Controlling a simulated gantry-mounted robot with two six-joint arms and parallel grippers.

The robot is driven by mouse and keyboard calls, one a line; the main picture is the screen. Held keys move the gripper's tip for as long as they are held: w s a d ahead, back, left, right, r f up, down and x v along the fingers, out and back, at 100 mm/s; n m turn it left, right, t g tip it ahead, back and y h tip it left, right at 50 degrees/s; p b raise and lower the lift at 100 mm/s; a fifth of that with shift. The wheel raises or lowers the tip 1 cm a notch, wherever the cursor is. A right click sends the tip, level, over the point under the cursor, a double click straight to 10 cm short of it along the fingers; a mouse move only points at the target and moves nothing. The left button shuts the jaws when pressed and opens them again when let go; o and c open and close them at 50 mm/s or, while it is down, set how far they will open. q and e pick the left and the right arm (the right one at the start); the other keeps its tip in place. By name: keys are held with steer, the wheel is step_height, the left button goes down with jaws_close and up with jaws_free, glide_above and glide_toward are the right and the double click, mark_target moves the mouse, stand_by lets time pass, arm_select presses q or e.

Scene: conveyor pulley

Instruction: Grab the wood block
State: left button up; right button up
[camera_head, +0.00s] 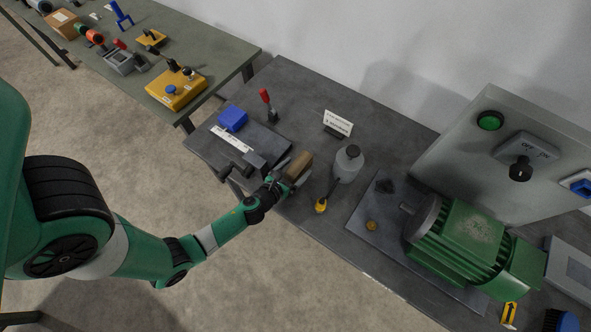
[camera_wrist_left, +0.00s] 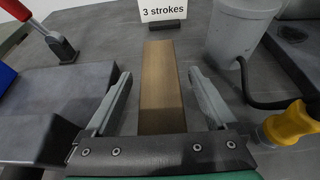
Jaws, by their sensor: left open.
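The wood block (camera_wrist_left: 160,88) is a long brown bar lying on the grey bench, and in the left wrist view it lies between the two fingers of my left gripper (camera_wrist_left: 160,95). The fingers are open, with a gap on each side of the block. In the head view the block (camera_head: 299,164) shows just beyond my left gripper (camera_head: 289,177) near the front edge of the bench. The block's near end is hidden behind the gripper's body in the wrist view. My right gripper is not in view.
A grey canister (camera_head: 348,163) and a yellow-handled tool (camera_head: 321,206) stand close right of the block. A vise (camera_head: 247,158) is close left. A "3 strokes" sign (camera_wrist_left: 163,12) stands beyond it. A green motor (camera_head: 465,243) sits farther right.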

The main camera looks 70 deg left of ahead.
mark_target(295, 169)
arm_select(q)
steer(key=shift+c, duration=0.3)
jaws_close()
steer(key=shift+r, duration=0.1)
steer(key=shift+r+p, duration=0.5)
steer(key=shift+p, duration=0.05)
step_height(295, 169, up, 3)
steer(key=shift+f+p, duration=0.15)
steer(key=shift+p, duration=1.1)
steer(key=s+d+r+p, duration=0.2)
steer(key=s+r+p, duration=0.7)
steer(key=s+p, duration=0.2)
steer(key=s, duration=0.2)
steer(key=shift+s, duration=0.4)
